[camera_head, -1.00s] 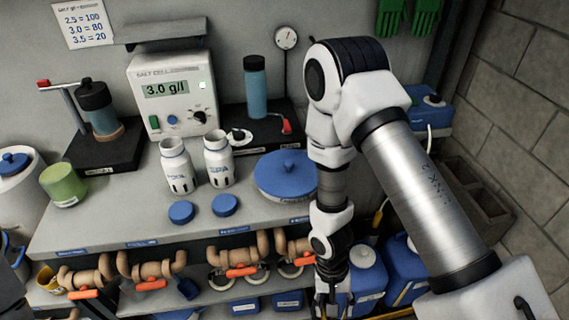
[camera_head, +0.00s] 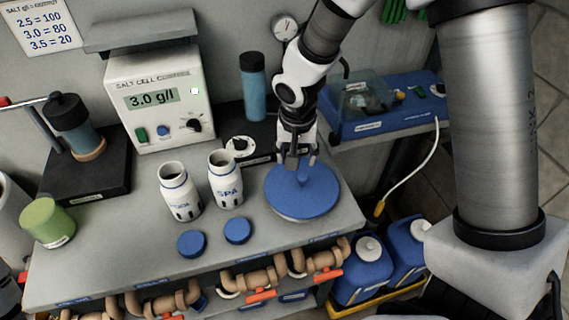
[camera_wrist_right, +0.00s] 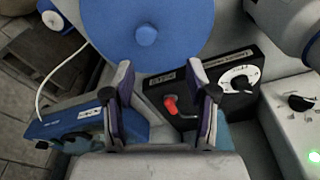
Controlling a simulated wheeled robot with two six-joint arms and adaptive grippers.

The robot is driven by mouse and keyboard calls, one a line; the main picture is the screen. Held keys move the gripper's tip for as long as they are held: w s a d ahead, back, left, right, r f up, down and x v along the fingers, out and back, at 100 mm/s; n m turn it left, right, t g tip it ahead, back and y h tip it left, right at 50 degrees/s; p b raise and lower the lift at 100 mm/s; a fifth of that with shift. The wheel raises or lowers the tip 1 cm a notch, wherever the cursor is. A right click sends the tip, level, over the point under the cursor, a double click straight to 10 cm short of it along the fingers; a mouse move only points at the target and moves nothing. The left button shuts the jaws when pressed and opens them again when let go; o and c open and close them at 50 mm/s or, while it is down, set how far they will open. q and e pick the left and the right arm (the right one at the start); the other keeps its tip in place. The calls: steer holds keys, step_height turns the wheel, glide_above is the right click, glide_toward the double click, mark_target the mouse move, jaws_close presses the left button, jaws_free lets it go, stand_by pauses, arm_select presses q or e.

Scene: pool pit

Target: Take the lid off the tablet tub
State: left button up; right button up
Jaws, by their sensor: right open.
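The tablet tub's round blue lid (camera_head: 316,194) is on the tub at the right end of the bench, with a small knob in its middle. The tub's pale rim (camera_head: 294,217) shows under the lid's front edge; the rest is hidden. My right gripper (camera_head: 298,160) is just behind and above the lid's knob, pointing down. In the right wrist view its two fingers (camera_wrist_right: 163,90) are apart with nothing between them, and the lid (camera_wrist_right: 120,22) with its knob (camera_wrist_right: 146,36) lies beyond the fingertips. My left gripper is not in view.
Two white bottles (camera_head: 226,182) stand left of the tub, with two blue caps (camera_head: 238,230) in front. The salt cell meter (camera_head: 155,105) and a blue bottle (camera_head: 253,88) stand behind. A blue case (camera_head: 385,115) sits at the right. Pipes with orange handles (camera_head: 262,294) are below the bench edge.

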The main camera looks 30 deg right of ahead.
mark_target(303, 177)
steer(key=s+f, duration=0.2)
steer(key=shift+s+d+f, duration=0.35)
steer(key=shift+d, duration=0.05)
steer(key=f, duration=0.2)
steer(key=w+f+b, duration=0.1)
steer(key=f, duration=0.1)
steer(key=shift+w+f, duration=0.1)
steer(key=shift+f, duration=0.05)
steer(key=shift+w, duration=0.15)
steer(key=shift+d, duration=0.1)
steer(key=shift+s, duration=0.3)
steer(key=shift+c, duration=1.4)
jaws_close()
